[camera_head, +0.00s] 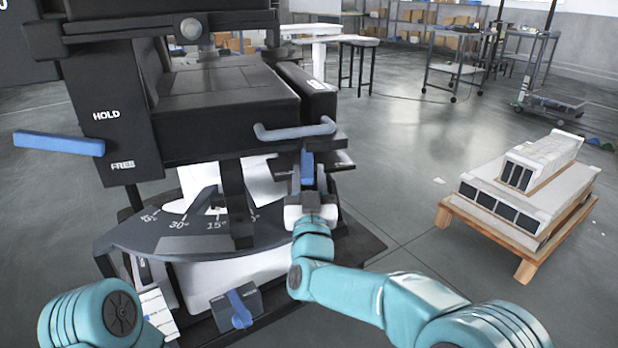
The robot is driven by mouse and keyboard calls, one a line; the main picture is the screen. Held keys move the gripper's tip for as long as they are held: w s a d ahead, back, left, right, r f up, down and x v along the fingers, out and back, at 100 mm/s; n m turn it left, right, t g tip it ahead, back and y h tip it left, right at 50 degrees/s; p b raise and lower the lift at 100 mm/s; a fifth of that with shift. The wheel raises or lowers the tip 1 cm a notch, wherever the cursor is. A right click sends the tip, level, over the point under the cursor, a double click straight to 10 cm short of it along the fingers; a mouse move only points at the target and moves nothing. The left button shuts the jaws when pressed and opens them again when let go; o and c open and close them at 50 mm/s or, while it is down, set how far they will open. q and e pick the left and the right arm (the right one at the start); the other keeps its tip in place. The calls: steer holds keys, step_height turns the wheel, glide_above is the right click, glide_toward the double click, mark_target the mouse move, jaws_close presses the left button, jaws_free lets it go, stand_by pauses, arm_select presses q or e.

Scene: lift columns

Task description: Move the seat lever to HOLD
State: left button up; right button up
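A long blue lever (58,143) sticks out to the left from a black panel (118,110) on the machine. Its root lies between the white words HOLD above and FREE below, and it runs close to level. My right gripper (308,180) points up under the machine's right front. Its dark fingers stand on either side of a small blue tab (307,163) below the grey-blue handle bar (294,131). Whether they press on the tab is unclear. My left arm shows only at the bottom left, and its gripper is out of view.
A dark angle scale (180,228) marked in degrees sits low on the machine. A black box with a blue knob (238,310) is in front. A wooden pallet (520,255) with grey-white blocks stands at right. The floor between is clear.

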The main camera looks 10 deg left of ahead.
steer(key=p+v, duration=0.1)
steer(key=v, duration=1.5)
steer(key=shift+s, duration=0.15)
steer(key=shift+d+f, duration=0.15)
